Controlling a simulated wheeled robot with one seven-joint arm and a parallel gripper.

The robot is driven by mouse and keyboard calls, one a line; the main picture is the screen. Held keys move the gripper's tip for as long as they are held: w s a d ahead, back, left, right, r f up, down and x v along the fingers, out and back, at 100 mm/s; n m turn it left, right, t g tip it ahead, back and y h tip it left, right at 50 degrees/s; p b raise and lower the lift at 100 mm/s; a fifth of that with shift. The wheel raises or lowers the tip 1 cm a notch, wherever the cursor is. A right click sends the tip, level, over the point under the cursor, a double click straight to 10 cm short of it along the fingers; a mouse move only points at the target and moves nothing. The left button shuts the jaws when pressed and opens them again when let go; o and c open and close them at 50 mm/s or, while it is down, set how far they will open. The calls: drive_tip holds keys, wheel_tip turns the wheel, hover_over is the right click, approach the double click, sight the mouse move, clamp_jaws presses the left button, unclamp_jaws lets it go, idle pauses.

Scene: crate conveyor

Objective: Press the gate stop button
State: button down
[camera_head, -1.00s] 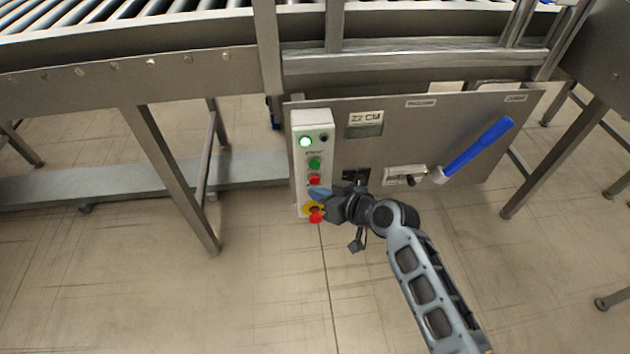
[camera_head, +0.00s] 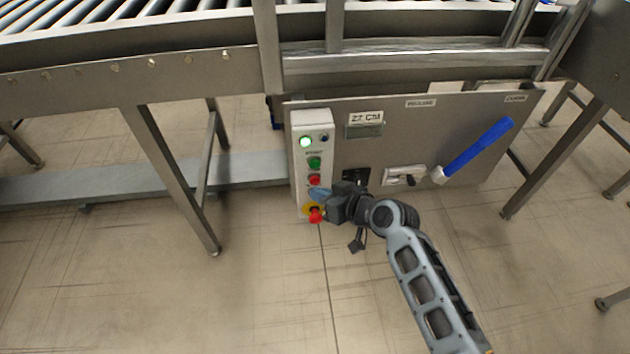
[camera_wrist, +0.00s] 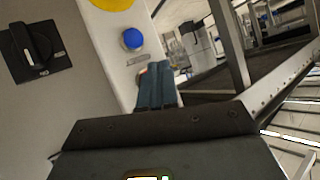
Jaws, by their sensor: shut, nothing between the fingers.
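A pale control box (camera_head: 299,165) on the grey panel carries a lit green lamp (camera_head: 306,142), a green button (camera_head: 314,163), a red button (camera_head: 314,180) and, lowest, a red mushroom knob (camera_head: 316,214) on yellow. The button labels are too small to read. My gripper (camera_head: 319,193) is shut and empty, its blue-grey fingertips in front of the box just below the red button. In the wrist view the closed fingers (camera_wrist: 157,88) partly hide a small reddish spot at their tips. A blue button (camera_wrist: 133,39) stands beside them. Contact cannot be told.
A black rotary switch (camera_wrist: 30,47) is on the panel. A blue-handled lever (camera_head: 478,147) juts out at right, near a small white switch plate (camera_head: 404,175). Conveyor legs (camera_head: 172,180) stand at left. The floor in front is clear.

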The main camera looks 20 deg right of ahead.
drive_tip(key=shift+w, duration=0.2)
drive_tip(key=shift+w+d, duration=0.15)
drive_tip(key=shift+w, duration=0.05)
drive_tip(key=shift+w+d+b, duration=0.1)
drive_tip(key=shift+w+b, duration=0.35)
drive_tip(key=shift+b, duration=0.05)
idle(1.0)
drive_tip(key=shift+s, duration=0.1)
drive_tip(key=shift+s+a, duration=0.2)
drive_tip(key=shift+s, duration=0.55)
drive_tip(key=shift+s+a+p, duration=0.25)
drive_tip(key=shift+s+p, duration=0.05)
drive_tip(key=shift+s, duration=0.5)
drive_tip(key=shift+s+a+p, duration=0.2)
drive_tip(key=shift+s+p, duration=0.1)
drive_tip(key=shift+s, duration=0.5)
drive_tip(key=shift+s+a+p, duration=0.25)
drive_tip(key=shift+s+p, duration=0.05)
drive_tip(key=shift+s, duration=0.5)
drive_tip(key=shift+s, duration=0.1)
